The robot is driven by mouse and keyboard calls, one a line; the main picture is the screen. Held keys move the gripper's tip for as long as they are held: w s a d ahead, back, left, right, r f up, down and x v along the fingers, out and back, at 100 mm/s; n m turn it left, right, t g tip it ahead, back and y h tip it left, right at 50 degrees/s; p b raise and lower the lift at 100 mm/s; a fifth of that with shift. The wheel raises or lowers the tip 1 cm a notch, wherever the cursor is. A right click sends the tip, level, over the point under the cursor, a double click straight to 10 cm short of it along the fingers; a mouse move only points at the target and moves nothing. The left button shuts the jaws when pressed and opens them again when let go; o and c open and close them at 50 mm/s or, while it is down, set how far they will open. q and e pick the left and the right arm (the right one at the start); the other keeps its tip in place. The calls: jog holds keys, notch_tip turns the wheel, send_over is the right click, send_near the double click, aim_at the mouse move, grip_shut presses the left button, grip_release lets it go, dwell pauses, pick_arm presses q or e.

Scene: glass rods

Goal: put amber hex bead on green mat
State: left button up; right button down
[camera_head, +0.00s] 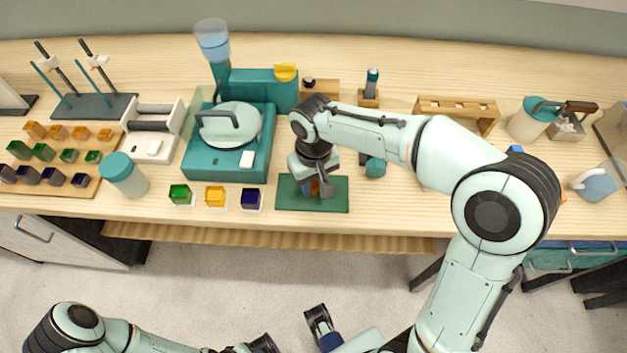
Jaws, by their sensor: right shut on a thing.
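The green mat (337,201) lies flat near the table's front edge, in the middle. My right gripper (318,188) reaches down over it from above and is shut on the amber hex bead (314,188). Only a small orange-brown part of the bead shows between the fingers, low over the mat. I cannot tell whether it touches the mat. My left arm is low in the picture, in front of the table and away from the mat. Its gripper is partly cut off, so I cannot tell its jaw state.
Small tiles with a green cube (180,194), an amber cube (215,196) and a dark blue cube (251,199) stand left of the mat. A teal machine (210,163) is behind them. A teal-lidded jar (124,176) stands further left. A wooden rack (456,104) is behind my right arm.

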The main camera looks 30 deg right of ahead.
jog(key=shift+f, duration=0.1)
jog(key=c, duration=0.8)
grip_release()
notch_tip(320, 180, up, 12)
jog(key=shift+r+p, duration=0.15)
jog(key=shift+p, duration=1.05)
